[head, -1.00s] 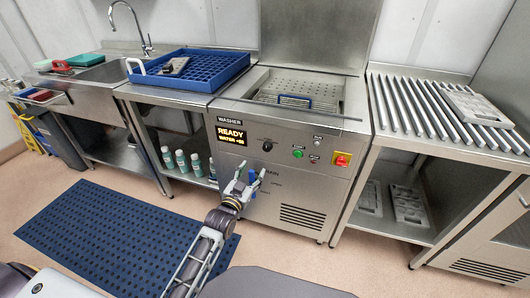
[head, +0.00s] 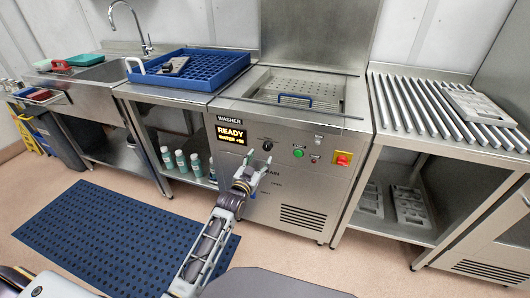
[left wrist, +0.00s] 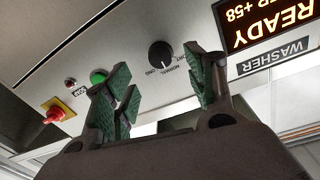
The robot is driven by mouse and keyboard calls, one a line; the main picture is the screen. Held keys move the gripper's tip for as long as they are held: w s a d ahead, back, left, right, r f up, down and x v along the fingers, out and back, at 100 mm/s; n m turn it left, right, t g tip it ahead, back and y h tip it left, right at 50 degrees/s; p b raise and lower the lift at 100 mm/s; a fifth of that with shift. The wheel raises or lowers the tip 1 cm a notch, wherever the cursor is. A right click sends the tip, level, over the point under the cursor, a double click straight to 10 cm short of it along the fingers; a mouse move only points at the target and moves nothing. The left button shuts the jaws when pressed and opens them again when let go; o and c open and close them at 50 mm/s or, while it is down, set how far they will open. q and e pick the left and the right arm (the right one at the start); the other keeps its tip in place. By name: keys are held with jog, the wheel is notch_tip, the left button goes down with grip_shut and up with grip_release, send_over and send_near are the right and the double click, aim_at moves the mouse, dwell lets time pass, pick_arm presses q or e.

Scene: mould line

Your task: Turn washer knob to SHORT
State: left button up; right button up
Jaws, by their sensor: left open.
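The washer (head: 270,190) stands in the middle of the head view, its front panel facing me. Its knob (head: 266,145) is small, round and black, right of the lit READY display (head: 231,133). In the left wrist view the knob (left wrist: 160,54) shows upside down between my fingers, with NORMAL and LONG labels beside it; the label nearest the right finger is partly hidden. I cannot tell for sure which label its mark points at. My left gripper (head: 256,168) is open and empty, in front of the panel just below the knob, apart from it. My right gripper is not in view.
A green button (head: 298,153), a small red button (head: 314,161) and a red switch on a yellow plate (head: 342,158) sit right of the knob. A blue rack (head: 190,72) stands on the left counter. A slatted table (head: 420,105) stands at the right.

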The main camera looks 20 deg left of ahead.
aim_at(266, 149)
pick_arm(q)
jog(key=shift+w+d+b, duration=0.15)
jog(key=shift+w+b, duration=0.2)
jog(key=shift+w, duration=1.4)
jog(key=shift+w+d+b, duration=0.1)
jog(key=shift+w+b, duration=0.2)
jog(key=shift+w, duration=1.3)
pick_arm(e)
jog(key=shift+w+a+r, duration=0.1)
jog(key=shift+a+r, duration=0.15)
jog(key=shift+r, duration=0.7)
pick_arm(q)
jog(key=shift+c, duration=0.5)
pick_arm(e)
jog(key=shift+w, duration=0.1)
pick_arm(q)
jog(key=c, duration=0.9)
